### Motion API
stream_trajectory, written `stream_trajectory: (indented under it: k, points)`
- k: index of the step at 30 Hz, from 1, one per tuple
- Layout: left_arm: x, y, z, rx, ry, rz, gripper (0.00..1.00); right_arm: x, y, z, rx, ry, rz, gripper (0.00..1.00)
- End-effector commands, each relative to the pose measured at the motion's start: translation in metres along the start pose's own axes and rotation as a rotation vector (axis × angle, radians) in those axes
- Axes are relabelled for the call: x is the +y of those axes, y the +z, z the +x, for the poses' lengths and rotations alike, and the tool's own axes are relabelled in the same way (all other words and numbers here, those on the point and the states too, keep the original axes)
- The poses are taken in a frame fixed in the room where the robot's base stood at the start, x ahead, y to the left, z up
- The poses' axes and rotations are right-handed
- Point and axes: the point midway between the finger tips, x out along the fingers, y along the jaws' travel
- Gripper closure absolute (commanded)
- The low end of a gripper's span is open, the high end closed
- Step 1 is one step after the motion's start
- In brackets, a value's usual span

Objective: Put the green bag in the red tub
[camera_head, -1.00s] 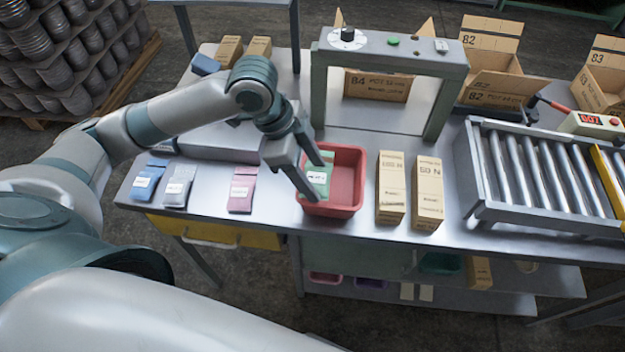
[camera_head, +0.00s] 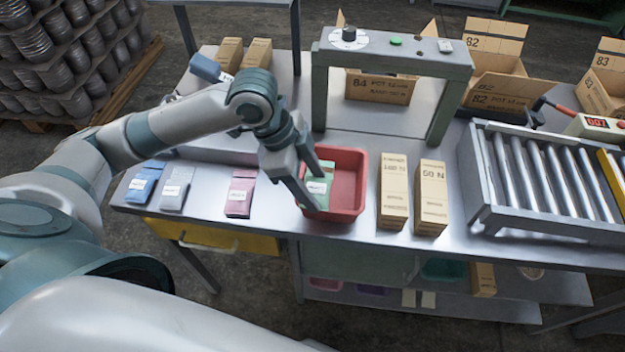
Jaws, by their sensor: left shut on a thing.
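The green bag (camera_head: 319,192) with a white label is at the left side of the red tub (camera_head: 348,206), inside its rim. My left gripper (camera_head: 312,187) reaches down over the tub's left edge and is shut on the bag. The bag leans inside the tub; its lower end is partly hidden by a finger, so I cannot tell if it touches the floor of the tub. The right part of the tub is empty. My right gripper is out of view.
A blue bag (camera_head: 146,181), a grey bag (camera_head: 176,187) and a pink bag (camera_head: 241,193) lie left of the tub. Tan boxes (camera_head: 393,191) stand close on its right. A grey-green frame (camera_head: 441,110) rises behind it, and a roller conveyor (camera_head: 540,170) is further right.

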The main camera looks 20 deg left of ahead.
Motion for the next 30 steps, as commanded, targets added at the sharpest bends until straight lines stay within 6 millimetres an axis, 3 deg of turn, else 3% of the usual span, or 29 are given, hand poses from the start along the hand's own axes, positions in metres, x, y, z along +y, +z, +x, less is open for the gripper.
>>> stream_trajectory:
  k: [6,7,9,22,30]
  points:
    - [0.0,0.001,0.002,0.0,-0.001,0.0,0.68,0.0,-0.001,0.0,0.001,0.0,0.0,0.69]
    - [0.0,0.001,0.002,-0.001,-0.001,0.0,0.39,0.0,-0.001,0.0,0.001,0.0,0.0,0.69]
    - [0.0,0.001,0.002,-0.001,-0.001,0.0,0.25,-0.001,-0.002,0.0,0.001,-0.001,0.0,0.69]
    - [0.0,-0.001,-0.001,0.001,-0.001,0.0,0.25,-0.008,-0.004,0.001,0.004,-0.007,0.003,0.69]
    - [-0.002,-0.003,-0.028,0.0,-0.006,0.002,0.25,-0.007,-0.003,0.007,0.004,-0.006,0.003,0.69]
